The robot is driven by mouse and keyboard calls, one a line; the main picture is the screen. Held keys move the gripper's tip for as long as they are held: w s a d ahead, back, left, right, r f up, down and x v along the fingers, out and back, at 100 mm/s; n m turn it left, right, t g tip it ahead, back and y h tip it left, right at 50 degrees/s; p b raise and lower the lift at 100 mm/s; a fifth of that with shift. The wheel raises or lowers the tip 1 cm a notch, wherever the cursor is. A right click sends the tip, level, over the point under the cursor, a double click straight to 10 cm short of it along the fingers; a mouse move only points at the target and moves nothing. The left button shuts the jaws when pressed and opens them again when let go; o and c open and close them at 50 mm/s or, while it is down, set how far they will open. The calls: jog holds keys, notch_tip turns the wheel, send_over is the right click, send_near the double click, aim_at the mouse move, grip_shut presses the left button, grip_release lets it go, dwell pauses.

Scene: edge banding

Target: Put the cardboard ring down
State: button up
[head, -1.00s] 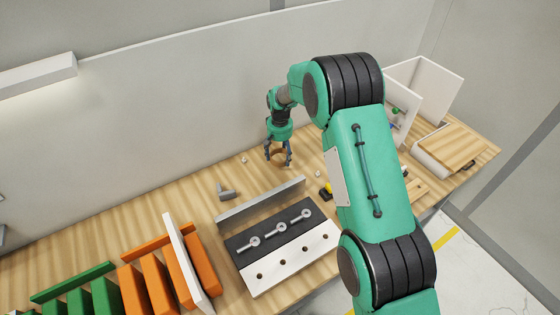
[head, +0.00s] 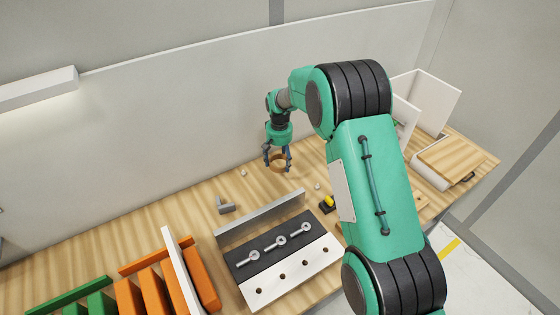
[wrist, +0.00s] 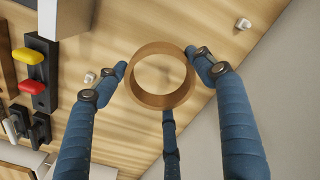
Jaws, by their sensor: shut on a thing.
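The cardboard ring (head: 284,168) is brown, open in the middle, and sits between the fingers of my gripper (head: 278,164) near the back edge of the bench. In the wrist view the ring (wrist: 150,99) is seen through its opening, with wood behind it. The blue fingers of my gripper (wrist: 165,70) close around its outside, one each side and one below. The ring appears to be above the bench top, but the gap is hard to judge.
A grey bracket (head: 226,205) and a small white piece (head: 243,172) lie nearby. A black-and-white fixture with eye bolts (head: 262,245) stands in front. A yellow-and-black item (head: 327,203) lies at its right. The wall (head: 180,120) rises close behind. Bare wood (head: 190,203) shows left of the bracket.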

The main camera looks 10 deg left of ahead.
jog(key=shift+w, duration=0.1)
jog(key=p, duration=0.2)
send_over(319, 163)
jog(key=shift+r+m, duration=0.15)
jog(key=shift+m, duration=0.15)
jog(key=shift+f, duration=3.15)
jog(key=shift+f+p, duration=0.35)
jog(key=shift+f, duration=1.5)
jog(key=shift+f, duration=0.15)
